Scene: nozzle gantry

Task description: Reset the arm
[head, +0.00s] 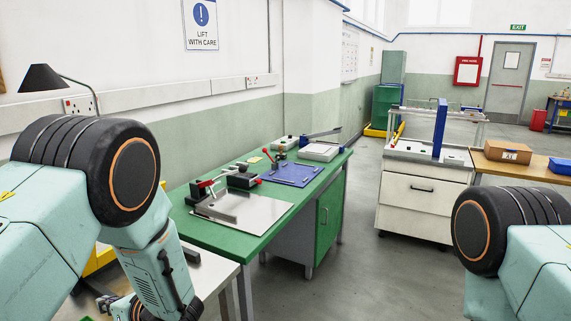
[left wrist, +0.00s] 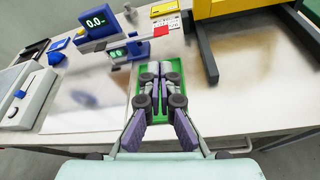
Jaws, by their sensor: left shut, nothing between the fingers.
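My left gripper (left wrist: 159,72) shows in the left wrist view with its two fingers together and nothing between them. It is over a green tray (left wrist: 140,101) on a pale worktop (left wrist: 228,105); I cannot tell the gap between them. In the head view my left arm comes in at the left and bends down, with its lower end cut off by the frame edge. My right arm shows only in part at the right edge, and its gripper is out of view.
A blue device with a display (left wrist: 97,22) and a yellow frame (left wrist: 235,8) stand near the left gripper. A green workbench (head: 260,237) holds a blue mat (head: 292,173) and a metal plate (head: 240,212). A white drawer cabinet (head: 420,195) stands beyond. The floor between is clear.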

